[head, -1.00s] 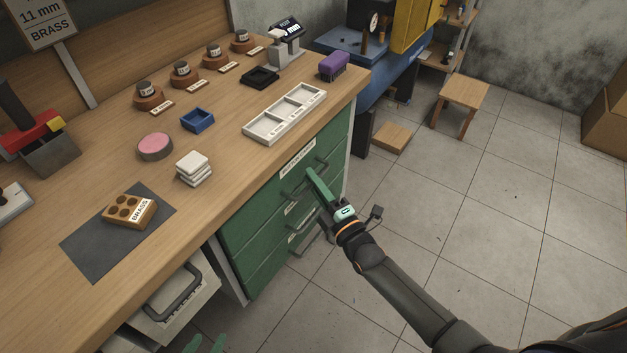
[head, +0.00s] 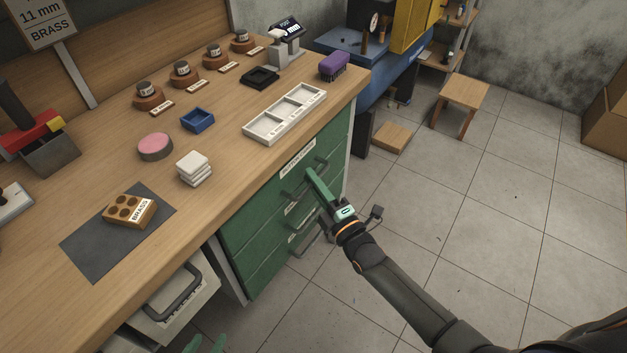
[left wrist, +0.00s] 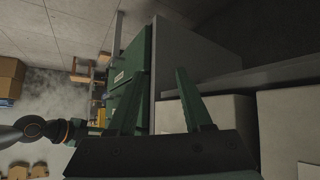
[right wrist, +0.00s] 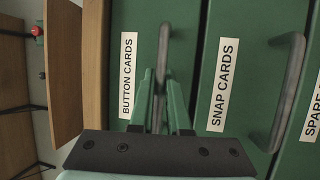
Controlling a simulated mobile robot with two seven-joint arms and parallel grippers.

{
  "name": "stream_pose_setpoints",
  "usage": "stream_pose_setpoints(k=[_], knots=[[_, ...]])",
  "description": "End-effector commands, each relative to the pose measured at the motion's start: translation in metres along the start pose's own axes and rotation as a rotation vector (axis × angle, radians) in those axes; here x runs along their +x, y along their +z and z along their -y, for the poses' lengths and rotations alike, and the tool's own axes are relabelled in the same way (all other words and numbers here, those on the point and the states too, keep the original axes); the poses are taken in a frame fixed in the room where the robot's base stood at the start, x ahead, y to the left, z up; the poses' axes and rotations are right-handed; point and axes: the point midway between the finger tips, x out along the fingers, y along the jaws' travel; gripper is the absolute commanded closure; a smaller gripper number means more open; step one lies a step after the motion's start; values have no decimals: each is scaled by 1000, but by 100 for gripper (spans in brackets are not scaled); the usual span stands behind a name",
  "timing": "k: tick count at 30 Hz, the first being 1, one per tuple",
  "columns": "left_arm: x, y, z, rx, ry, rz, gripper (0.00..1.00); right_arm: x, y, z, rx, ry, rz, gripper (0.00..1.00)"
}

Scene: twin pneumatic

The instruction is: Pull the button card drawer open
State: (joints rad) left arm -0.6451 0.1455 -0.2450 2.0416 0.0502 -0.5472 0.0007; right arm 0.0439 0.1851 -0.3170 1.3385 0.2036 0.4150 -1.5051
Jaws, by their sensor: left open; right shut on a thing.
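The button card drawer (right wrist: 140,28) is the top green drawer under the bench, labelled "BUTTON CARDS" in the right wrist view. It looks shut, roughly level with the drawer below. My right gripper (head: 313,177) is shut on its grey bar handle (right wrist: 164,50), with one finger on each side of the bar. The gripper covers part of the handle in the head view. My left gripper (left wrist: 156,80) is open and empty; its green fingertips only just show at the bottom edge of the head view (head: 207,345).
The snap cards drawer (right wrist: 226,38) and its protruding handle (right wrist: 284,95) lie just below. A pale drawer with a dark handle (head: 172,294) stands out at the bench's lower left. A white tray (head: 262,138) sits above the green drawers.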

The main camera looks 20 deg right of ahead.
Motion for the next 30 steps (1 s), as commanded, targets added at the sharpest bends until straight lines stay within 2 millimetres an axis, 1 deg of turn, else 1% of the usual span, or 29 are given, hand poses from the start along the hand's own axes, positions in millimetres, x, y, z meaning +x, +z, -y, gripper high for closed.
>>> stream_pose_setpoints(k=[10, 14, 17, 20, 26, 30], knots=[[-1, 0, 0, 0, 0, 1, 50, -1, 0, 0, 0, -1, 0, 100], [-4, -4, -1, 0, 0, 1, 50, -8, 3, -2, -2, -3, 0, 100], [-8, -8, -1, -1, 1, 2, 50, -20, 8, -5, -1, -5, 0, 100], [-12, -13, -3, -1, 2, 4, 50, -38, 15, -10, -3, -7, 0, 100], [-19, -23, -6, 0, 7, 8, 50, -83, 33, -19, -3, -9, 0, 100], [-23, -32, -3, 0, -2, -13, 50, -115, 47, -25, -1, -8, 0, 100]])
